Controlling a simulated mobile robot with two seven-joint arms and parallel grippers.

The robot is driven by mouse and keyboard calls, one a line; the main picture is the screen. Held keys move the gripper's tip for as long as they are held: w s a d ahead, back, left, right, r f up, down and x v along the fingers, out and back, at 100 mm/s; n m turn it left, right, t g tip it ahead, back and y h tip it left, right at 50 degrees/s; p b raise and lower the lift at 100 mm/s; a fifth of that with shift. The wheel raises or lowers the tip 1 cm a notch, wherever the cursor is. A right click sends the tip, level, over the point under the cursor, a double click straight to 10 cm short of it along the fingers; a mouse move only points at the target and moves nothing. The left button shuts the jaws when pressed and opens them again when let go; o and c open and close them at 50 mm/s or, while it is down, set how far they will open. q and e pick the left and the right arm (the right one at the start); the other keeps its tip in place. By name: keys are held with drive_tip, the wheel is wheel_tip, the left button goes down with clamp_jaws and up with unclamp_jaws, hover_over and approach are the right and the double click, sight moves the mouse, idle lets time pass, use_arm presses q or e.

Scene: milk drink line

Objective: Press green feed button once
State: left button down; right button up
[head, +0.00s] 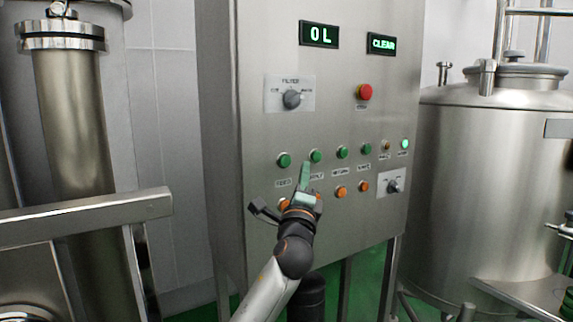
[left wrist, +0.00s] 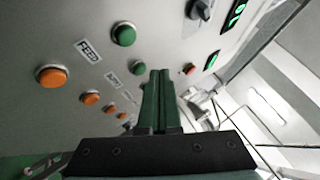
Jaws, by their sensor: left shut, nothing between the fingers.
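The green feed button (head: 284,160) is at the left end of the row of green buttons on the steel control panel (head: 262,225). Its label, FEED, is just below it. In the left wrist view the feed button (left wrist: 124,34) is up and left of my fingertips, uncovered. My left gripper (head: 306,165) is shut and empty, with its green fingers pointing at the panel. In the head view the fingertips lie right of the feed button, just below the second green button (head: 316,155). I cannot tell whether they touch the panel. My right gripper is out of view.
Orange buttons (head: 341,192) sit below the green ones, partly hidden by my left gripper. Steel tanks flank the panel.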

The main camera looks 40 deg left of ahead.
sight(288, 166)
use_arm(q)
drive_tip(key=shift+w+a, duration=0.35)
drive_tip(key=shift+a, duration=0.45)
drive_tip(key=shift+w+a, duration=0.35)
drive_tip(key=shift+a, duration=0.5)
drive_tip(key=shift+w+a, duration=0.35)
drive_tip(key=shift+a, duration=0.45)
drive_tip(key=shift+w+a, duration=0.15)
drive_tip(key=shift+a, duration=0.25)
drive_tip(key=shift+w+a, duration=0.15)
drive_tip(key=shift+a, duration=0.25)
idle(0.8)
drive_tip(key=shift+d, duration=0.15)
drive_tip(key=shift+s+d, duration=0.35)
drive_tip(key=shift+d, duration=0.3)
drive_tip(key=shift+s+d+p, duration=0.2)
drive_tip(key=shift+s+d, duration=0.1)
drive_tip(key=shift+d, duration=0.5)
drive_tip(key=shift+s+d+p, duration=0.2)
drive_tip(key=shift+s+d, duration=0.15)
drive_tip(key=shift+d, duration=0.4)
drive_tip(key=shift+s+d+p, duration=0.2)
drive_tip(key=shift+s+d, duration=0.1)
drive_tip(key=shift+d, duration=0.5)
